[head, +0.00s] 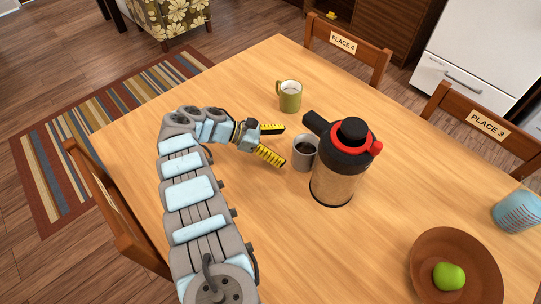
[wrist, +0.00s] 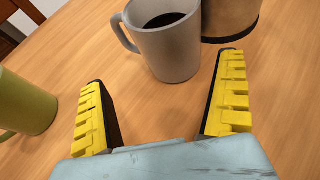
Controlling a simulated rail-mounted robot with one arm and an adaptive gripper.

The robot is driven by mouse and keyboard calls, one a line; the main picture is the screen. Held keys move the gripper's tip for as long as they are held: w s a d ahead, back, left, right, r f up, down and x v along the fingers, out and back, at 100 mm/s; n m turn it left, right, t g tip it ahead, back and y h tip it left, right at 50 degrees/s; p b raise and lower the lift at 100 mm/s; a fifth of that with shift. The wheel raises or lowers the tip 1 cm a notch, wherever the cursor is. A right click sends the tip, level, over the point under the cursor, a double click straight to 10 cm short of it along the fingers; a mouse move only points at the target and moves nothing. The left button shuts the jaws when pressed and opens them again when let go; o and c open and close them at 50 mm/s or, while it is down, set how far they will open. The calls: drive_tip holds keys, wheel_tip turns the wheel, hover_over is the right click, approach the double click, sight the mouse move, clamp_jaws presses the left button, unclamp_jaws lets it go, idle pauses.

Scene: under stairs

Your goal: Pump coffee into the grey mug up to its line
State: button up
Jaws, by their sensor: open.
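The grey mug (head: 304,155) stands upright on the table beside the coffee pump pot, under its spout side. In the wrist view the grey mug (wrist: 166,45) holds dark coffee below its rim; I cannot make out a line on it. The pump pot (head: 336,170) has a black and red top and a tan body. Its lower body shows in the wrist view (wrist: 230,18). My gripper (head: 277,143) is open and empty, left of the grey mug and facing it. In the wrist view the yellow-padded fingers (wrist: 161,108) are spread, with the mug just beyond them.
An olive green mug (head: 290,97) stands behind the grey mug. Chairs surround the wooden table (head: 240,85). The table's front middle is clear.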

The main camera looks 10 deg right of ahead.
sight(305, 155)
drive_tip(key=shift+s+d+r+g, duration=0.1)
drive_tip(key=shift+s+r+g, duration=0.1)
drive_tip(key=shift+s, duration=0.15)
drive_tip(key=shift+s+d+r+g, duration=0.1)
drive_tip(key=shift+s+g, duration=0.1)
drive_tip(key=shift+s, duration=0.15)
drive_tip(key=shift+s+d, duration=0.1)
drive_tip(key=shift+d, duration=0.1)
drive_tip(key=shift+p+x, duration=0.55)
drive_tip(key=shift+x, duration=2.9)
drive_tip(key=c, duration=1.1)
drive_tip(key=o, duration=0.5)
drive_tip(key=c, duration=0.5)
drive_tip(key=shift+r+p, duration=0.35)
